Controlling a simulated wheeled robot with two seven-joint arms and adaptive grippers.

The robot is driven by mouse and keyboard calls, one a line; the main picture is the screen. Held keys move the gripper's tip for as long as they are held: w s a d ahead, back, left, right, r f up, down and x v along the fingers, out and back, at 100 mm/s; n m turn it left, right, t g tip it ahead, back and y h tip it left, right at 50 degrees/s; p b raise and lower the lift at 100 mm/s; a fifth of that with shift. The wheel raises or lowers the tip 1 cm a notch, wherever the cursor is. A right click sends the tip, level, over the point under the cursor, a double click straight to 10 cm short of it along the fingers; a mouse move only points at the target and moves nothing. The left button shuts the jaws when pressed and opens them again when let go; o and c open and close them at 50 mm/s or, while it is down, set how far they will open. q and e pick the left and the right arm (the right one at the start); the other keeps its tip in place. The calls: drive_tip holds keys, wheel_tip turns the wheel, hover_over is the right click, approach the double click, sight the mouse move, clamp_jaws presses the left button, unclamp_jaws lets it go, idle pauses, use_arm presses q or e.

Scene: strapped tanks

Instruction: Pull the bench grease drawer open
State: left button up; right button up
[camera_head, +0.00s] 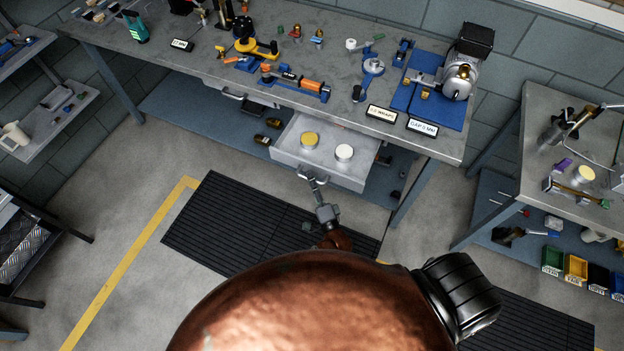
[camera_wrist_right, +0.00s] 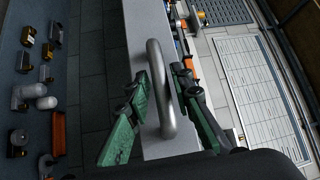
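The grey drawer (camera_head: 340,178) under the workbench (camera_head: 215,55) stands pulled out in the head view. A yellow-topped tin (camera_head: 310,139) and a white-topped tin (camera_head: 344,152) sit in it. My right gripper (camera_head: 314,184) is at the drawer's front. In the right wrist view, the curved metal handle (camera_wrist_right: 160,85) passes between the green-padded fingers of my right gripper (camera_wrist_right: 163,78). My left gripper is not in view.
A second handle (camera_head: 235,96) shows under the bench to the left. A lower shelf (camera_head: 190,105) holds small parts. A black floor mat (camera_head: 235,225) lies before the bench. A side table (camera_head: 540,145) stands at right. The floor before the drawer is clear apart from my arm.

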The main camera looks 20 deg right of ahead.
drive_tip(key=shift+o, duration=0.7)
drive_tip(key=s+f, duration=0.1)
drive_tip(key=s, duration=1)
drive_tip(key=shift+s+a+f, duration=0.3)
drive_tip(key=shift+s+a, duration=0.1)
drive_tip(key=shift+a, duration=0.05)
drive_tip(key=s+f+n+g+y, duration=0.1)
drive_tip(key=s+f+n+g, duration=0.35)
drive_tip(key=f, duration=0.95)
drive_tip(key=s+f+n+g+y, duration=0.2)
drive_tip(key=s+f+n+g, duration=0.3)
drive_tip(key=f, duration=0.9)
drive_tip(key=s+d+f+n+g, duration=0.3)
drive_tip(key=s+f, duration=0.2)
drive_tip(key=s, duration=0.5)
drive_tip(key=s+d+f+n+g+h, duration=0.1)
drive_tip(key=s+d+f+n+g, duration=0.2)
drive_tip(key=s+f, duration=0.3)
drive_tip(key=s+d+f+n+g, duration=0.3)
drive_tip(key=s+f, duration=0.2)
drive_tip(key=s, duration=0.9)
drive_tip(key=shift+s+d+f+h, duration=0.25)
drive_tip(key=shift+s+f+h, duration=0.1)
drive_tip(key=shift+s+h, duration=0.05)
